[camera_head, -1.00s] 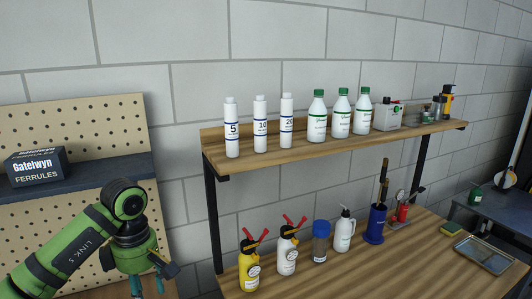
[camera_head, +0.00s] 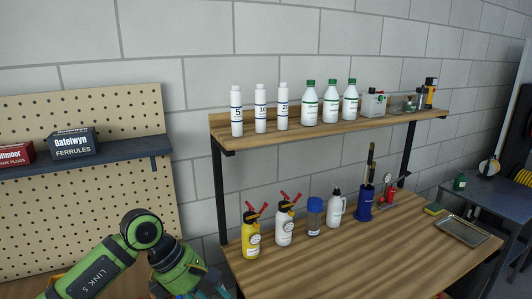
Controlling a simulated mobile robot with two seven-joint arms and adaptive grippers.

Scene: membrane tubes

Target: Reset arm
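My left arm comes in at the lower left, green and black. Its gripper (camera_head: 212,290) is at the bottom edge, left of the wooden workbench (camera_head: 330,268). Only part of the gripper shows and its fingers are mostly cut off, so I cannot tell its opening or whether it holds anything. My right gripper is not in view. The white membrane tubes labelled 5 (camera_head: 236,112), 10 (camera_head: 260,110) and 20 (camera_head: 282,108) stand upright on the wooden shelf (camera_head: 255,139), well above the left gripper.
Several green-capped bottles (camera_head: 331,103) share the shelf. Yellow (camera_head: 250,238) and white (camera_head: 284,228) red-handled sprayers, a blue-lidded jar (camera_head: 314,218) and a blue holder (camera_head: 364,205) stand on the bench. A metal tray (camera_head: 465,231) lies at right. A pegboard (camera_head: 80,215) is at left. The bench front is clear.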

